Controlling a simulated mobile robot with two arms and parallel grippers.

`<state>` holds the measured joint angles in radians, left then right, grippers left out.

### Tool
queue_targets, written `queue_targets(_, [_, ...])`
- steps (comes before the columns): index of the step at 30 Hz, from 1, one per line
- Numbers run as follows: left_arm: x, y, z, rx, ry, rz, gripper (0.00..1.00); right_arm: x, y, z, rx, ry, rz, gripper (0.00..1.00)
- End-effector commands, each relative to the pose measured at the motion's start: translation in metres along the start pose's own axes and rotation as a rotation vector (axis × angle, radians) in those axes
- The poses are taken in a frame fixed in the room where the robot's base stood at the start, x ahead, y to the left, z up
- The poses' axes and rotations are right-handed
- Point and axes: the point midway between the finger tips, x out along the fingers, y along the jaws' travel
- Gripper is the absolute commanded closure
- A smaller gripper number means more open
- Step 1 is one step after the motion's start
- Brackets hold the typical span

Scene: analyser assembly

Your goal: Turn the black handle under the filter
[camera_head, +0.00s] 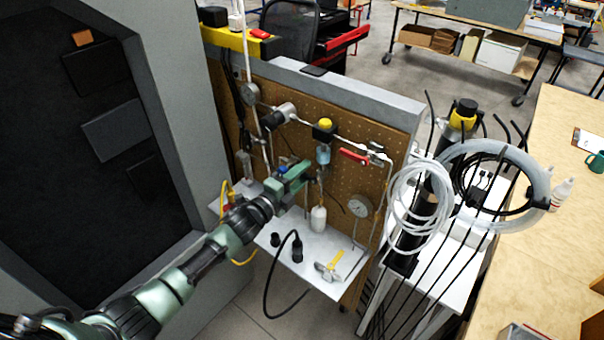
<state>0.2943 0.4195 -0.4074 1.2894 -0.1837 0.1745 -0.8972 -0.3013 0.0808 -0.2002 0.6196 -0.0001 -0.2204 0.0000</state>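The filter is a yellow-topped unit (324,129) with a blue-grey bowl (323,154), mounted on the piping in front of the pegboard. My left arm comes in from the lower left. Its green-and-black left gripper (309,177) is just below and left of the bowl. The black handle cannot be made out clearly; the area under the bowl is small and partly covered by the gripper. I cannot tell whether the fingers touch anything or how far apart they are. My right gripper is not in view.
A red lever valve (354,156) and a gauge (359,206) are right of the filter. Below, a white shelf (317,275) carries a white bottle (318,219), black fittings and a yellow-handled hammer (331,266). Coiled hoses (420,207) hang at the right.

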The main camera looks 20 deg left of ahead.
Motion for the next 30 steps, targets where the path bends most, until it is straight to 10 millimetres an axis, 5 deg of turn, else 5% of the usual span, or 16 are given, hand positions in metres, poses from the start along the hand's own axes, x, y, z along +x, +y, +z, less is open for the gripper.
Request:
queue_targets(1, [0.000,0.000,0.000,0.000,0.000,0.000,0.78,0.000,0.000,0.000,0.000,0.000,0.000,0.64])
queue_targets(4, [0.000,0.000,0.000,0.000,0.000,0.000,1.00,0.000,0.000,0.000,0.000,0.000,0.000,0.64])
queue_targets(17, [0.000,0.004,0.000,-0.055,0.000,0.001,1.00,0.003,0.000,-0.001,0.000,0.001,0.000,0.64])
queue_targets(30, [-0.001,0.018,-0.004,-0.395,0.000,0.002,1.00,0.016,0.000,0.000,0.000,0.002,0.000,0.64])
